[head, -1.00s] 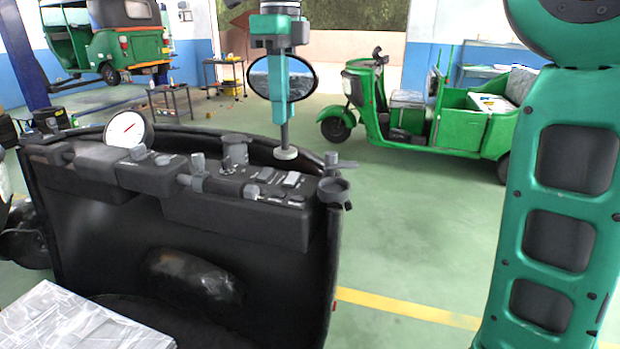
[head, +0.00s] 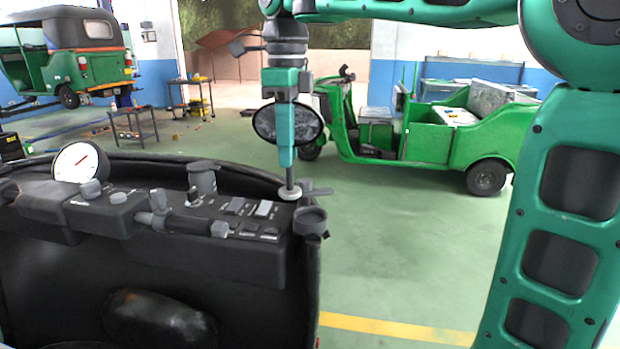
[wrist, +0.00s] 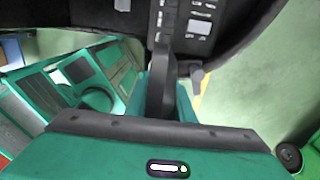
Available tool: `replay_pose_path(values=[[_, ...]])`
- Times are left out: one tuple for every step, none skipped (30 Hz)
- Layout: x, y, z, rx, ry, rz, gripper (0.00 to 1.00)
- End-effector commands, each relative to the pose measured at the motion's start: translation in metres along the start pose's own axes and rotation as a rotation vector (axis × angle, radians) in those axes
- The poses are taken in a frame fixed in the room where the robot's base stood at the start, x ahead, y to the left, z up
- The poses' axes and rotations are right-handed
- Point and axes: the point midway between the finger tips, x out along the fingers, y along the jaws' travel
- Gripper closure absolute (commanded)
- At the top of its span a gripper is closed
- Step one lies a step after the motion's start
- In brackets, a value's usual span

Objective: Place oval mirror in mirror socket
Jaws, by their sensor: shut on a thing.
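The oval mirror (head: 309,123) has a dark rim and hangs upright in the head view, partly hidden behind my gripper's teal fingers. My gripper (head: 286,155) points down and is shut on it. A thin rod ends below in a pale round foot (head: 290,194), just above the dashboard's right end in the picture. The mirror socket looks to be the grey round cup (head: 311,220) at that end, a little right of and below the foot. The foot appears outside the cup.
The black dashboard (head: 60,235) carries a round white gauge (head: 80,163), knobs and switches. A grey lever (head: 318,190) sticks out near the socket. A green rickshaw (head: 430,135) stands behind on open floor. Another rickshaw (head: 75,60) is at the back left.

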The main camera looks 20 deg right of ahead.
Motion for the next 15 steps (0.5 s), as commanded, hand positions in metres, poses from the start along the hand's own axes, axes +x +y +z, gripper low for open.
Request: replay_pose_path(values=[[0.003, -0.003, -0.007, 0.005, 0.0, 0.0, 1.0], [0.006, -0.004, -0.011, 0.006, 0.0, 0.0, 1.0], [0.009, -0.006, -0.016, 0.007, 0.0, -0.001, 1.0], [0.011, -0.008, -0.019, 0.005, 0.0, -0.001, 1.0], [0.014, -0.009, -0.022, 0.006, 0.001, -0.002, 1.0], [0.017, -0.011, -0.027, 0.006, 0.001, -0.002, 1.0], [0.019, -0.013, -0.03, 0.006, 0.002, -0.001, 1.0], [0.02, -0.013, -0.032, 0.006, 0.002, -0.002, 1.0], [0.022, -0.015, -0.035, 0.005, 0.001, -0.002, 1.0], [0.024, -0.016, -0.037, 0.004, 0.001, -0.003, 1.0], [0.024, -0.017, -0.039, 0.004, 0.0, -0.003, 1.0], [0.025, -0.017, -0.04, 0.004, 0.0, -0.003, 1.0], [0.026, -0.017, -0.041, 0.004, 0.001, -0.003, 1.0], [0.028, -0.017, -0.041, 0.003, 0.001, -0.002, 1.0], [0.03, -0.017, -0.041, 0.003, 0.002, -0.002, 1.0]])
